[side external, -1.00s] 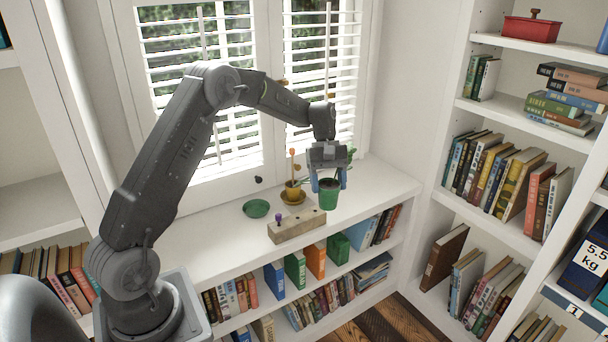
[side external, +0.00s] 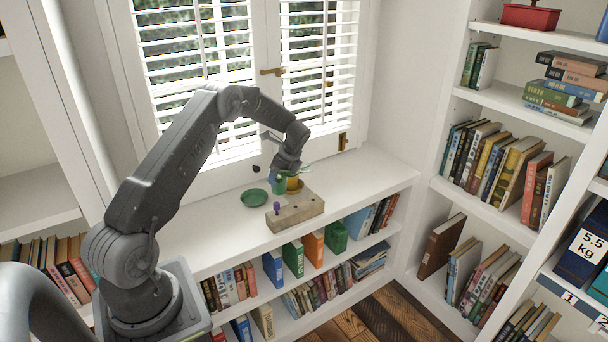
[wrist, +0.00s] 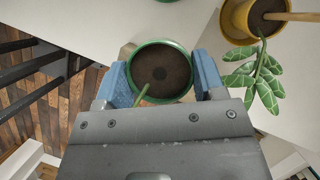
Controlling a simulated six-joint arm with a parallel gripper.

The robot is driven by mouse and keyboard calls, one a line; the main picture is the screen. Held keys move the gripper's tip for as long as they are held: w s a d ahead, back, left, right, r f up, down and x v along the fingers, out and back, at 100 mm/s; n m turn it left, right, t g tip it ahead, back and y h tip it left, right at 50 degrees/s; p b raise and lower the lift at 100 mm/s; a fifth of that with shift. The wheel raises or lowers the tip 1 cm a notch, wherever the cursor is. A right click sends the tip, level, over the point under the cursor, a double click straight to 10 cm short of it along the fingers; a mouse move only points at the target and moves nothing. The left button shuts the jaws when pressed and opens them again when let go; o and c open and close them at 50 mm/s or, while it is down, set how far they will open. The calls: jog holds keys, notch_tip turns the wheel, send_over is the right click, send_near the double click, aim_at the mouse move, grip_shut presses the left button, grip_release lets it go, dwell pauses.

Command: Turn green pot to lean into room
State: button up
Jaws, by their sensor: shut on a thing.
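My gripper (side external: 281,178) is shut on the green pot (side external: 279,186), beside the yellow pot (side external: 294,185) on the white sill. In the wrist view the blue fingers (wrist: 163,80) press the green pot (wrist: 160,45) from both sides. Its dark soil faces the camera, and a green stem runs from the soil toward my gripper body, which hides the rest. The yellow pot (wrist: 236,24) stands to the upper right with an orange stick and variegated leaves. I cannot tell whether the green pot touches the sill.
A green saucer (side external: 254,199) sits on the sill to the left. A wooden block (side external: 295,213) with a purple-topped peg lies near the front edge. Window blinds (side external: 195,70) stand behind. The sill's right end is clear. Bookshelves (side external: 500,160) stand at the right.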

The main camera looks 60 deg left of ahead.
jog(key=shift+s+a+f+m+t+y, duration=0.15)
jog(key=shift+s+a+f+m+t, duration=0.5)
jog(key=shift+a+f+m, duration=0.95)
jog(key=shift+s+a+f+m+t+y, duration=0.1)
jog(key=shift+s+a+f+m+t, duration=0.2)
jog(key=shift+s+a+f+m, duration=1.2)
jog(key=shift+s+a+f+m+t+y, duration=0.35)
jog(key=shift+a+f, duration=0.75)
jog(key=shift+a, duration=1.35)
jog(key=shift+w, duration=0.15)
jog(key=o, duration=1.3)
jog(key=shift+f, duration=0.1)
jog(key=shift+c, duration=0.2)
jog(key=shift+d, duration=0.1)
